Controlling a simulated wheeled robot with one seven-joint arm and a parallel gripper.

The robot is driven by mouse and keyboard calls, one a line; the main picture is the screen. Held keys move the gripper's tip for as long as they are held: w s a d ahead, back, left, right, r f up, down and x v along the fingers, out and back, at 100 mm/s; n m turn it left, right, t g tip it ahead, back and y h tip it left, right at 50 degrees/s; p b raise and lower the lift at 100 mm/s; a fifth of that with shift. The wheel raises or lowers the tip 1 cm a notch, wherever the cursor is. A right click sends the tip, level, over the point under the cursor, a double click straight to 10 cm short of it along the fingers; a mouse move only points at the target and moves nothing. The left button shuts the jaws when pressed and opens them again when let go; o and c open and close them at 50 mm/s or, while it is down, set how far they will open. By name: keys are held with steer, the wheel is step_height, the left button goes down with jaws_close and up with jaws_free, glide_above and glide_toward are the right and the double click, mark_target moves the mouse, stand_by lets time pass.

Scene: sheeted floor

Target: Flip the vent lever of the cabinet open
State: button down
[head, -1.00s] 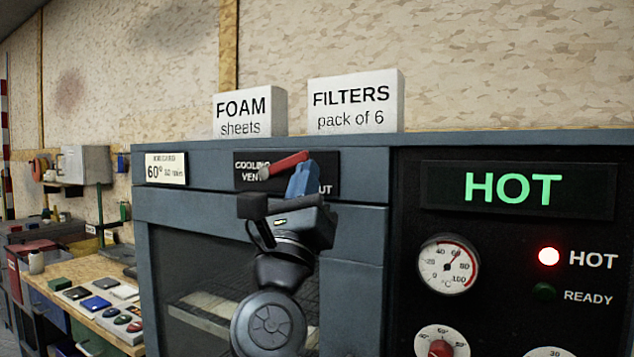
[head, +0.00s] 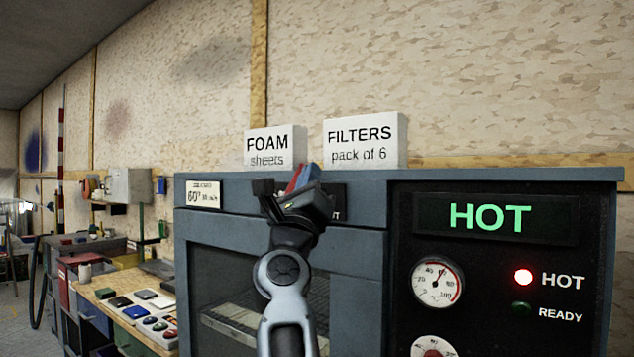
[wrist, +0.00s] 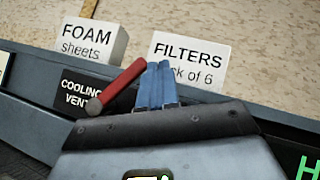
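The cabinet (head: 360,300) is a grey-blue unit with a windowed door and a black control panel. Its red vent lever (wrist: 120,86) slants across the black COOLING VENT plate (wrist: 80,91) in the wrist view, its round end toward the lower left. In the head view only a short piece of the lever (head: 297,178) shows beside my gripper (head: 309,175). My gripper's two blue fingers (wrist: 158,82) are together with nothing visible between them, just right of the lever's upper part. I cannot tell whether they touch it. My wrist hides much of the plate in the head view.
FOAM (head: 270,147) and FILTERS (head: 363,142) boxes stand on the cabinet top behind the lever. The panel shows a green HOT display (head: 490,218) and a lit red lamp (head: 523,277). A wooden workbench (head: 125,312) with small items stands at left.

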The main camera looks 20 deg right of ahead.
steer(key=shift+w+a+r+b, duration=0.35)
steer(key=shift+w+a+r, duration=0.15)
steer(key=shift+w+r, duration=0.3)
steer(key=shift+w+a+r+b, duration=0.3)
steer(key=shift+w+a+r, duration=0.15)
steer(key=shift+w+r, duration=0.25)
steer(key=shift+w+a+r, duration=0.1)
steer(key=shift+r, duration=0.05)
stand_by(3.1)
stand_by(0.8)
